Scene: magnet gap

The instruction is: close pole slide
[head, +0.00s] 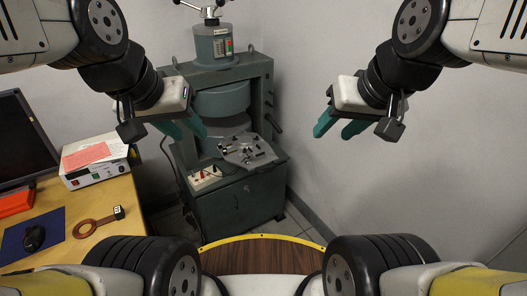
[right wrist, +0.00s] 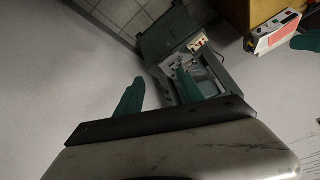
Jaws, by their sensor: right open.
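The grey-green magnet stand (head: 228,195) is in the middle of the head view. Its round upper pole (head: 222,101) hangs inside the frame above a grey plate (head: 247,150) carrying several small parts. I cannot tell which part is the pole slide. My left gripper (head: 192,131) is open and empty, in front of the stand's left side and overlapping it in view. My right gripper (head: 336,130) is open and empty, in the air to the right of the stand. The right wrist view shows its two teal fingers spread (right wrist: 160,92), with the stand (right wrist: 168,38) beyond, partly hidden by one finger.
A spoked handle (head: 205,9) tops the stand. A small white box with red terminals (head: 205,177) sits at its left. A wooden desk (head: 125,190) at left holds a power supply (head: 98,166), a copper-coloured ring tool (head: 86,228) and a mouse (head: 34,237). The right wall side is clear.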

